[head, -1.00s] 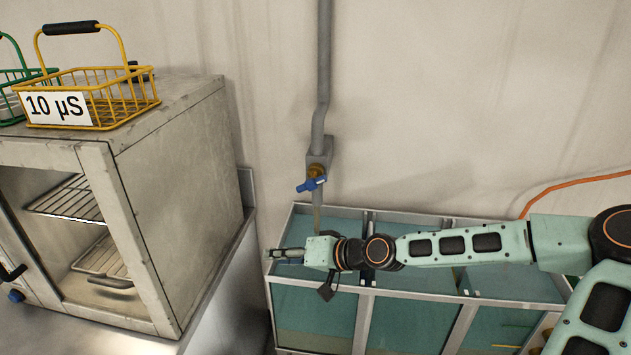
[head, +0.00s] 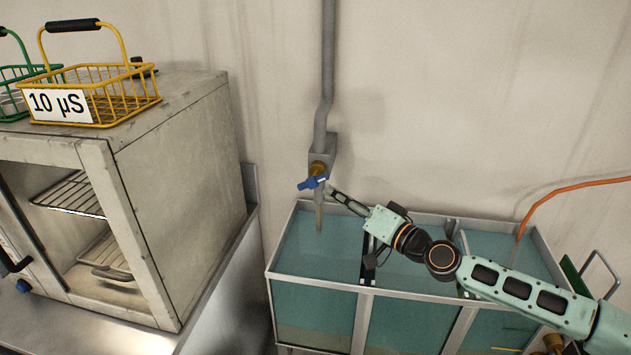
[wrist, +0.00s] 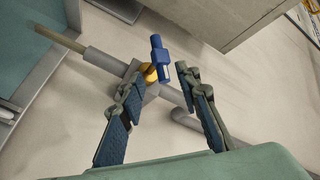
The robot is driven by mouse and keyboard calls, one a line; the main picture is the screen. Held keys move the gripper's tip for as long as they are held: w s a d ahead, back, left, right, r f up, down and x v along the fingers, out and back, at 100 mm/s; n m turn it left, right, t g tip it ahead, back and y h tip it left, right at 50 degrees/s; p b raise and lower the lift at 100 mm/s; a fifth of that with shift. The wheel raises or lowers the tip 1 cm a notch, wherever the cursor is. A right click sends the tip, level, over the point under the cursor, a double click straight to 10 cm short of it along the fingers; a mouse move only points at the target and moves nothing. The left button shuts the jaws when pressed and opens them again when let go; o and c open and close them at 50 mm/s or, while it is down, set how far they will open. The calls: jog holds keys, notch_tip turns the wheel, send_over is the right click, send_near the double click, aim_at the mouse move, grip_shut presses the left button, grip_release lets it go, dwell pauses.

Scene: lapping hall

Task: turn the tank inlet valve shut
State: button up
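The tank inlet valve has a blue handle (head: 313,183) on a brass stem (head: 318,168), fixed to a grey block on the wall pipe. In the wrist view the blue handle (wrist: 158,55) lies just beyond the fingertips, between their lines. My gripper (head: 331,190) is close by on the right and slightly below the handle. In the wrist view my gripper (wrist: 156,76) is open, its two fingers apart with nothing between the pads. The left finger partly covers the brass stem and block. I cannot tell whether a fingertip touches the valve.
A tank (head: 318,283) with several water-filled compartments stands below the valve. A thin brownish column (head: 319,217), stream or tube, hangs from the pipe end. A metal cabinet (head: 185,165) with a yellow basket (head: 125,97) on top stands left. An orange hose (head: 560,190) hangs right.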

aim_at(314, 182)
jog(key=p+x, duration=0.1)
jog(key=x, duration=0.8)
jog(key=shift+a+p, duration=0.15)
jog(key=shift+p, duration=0.15)
grip_shut()
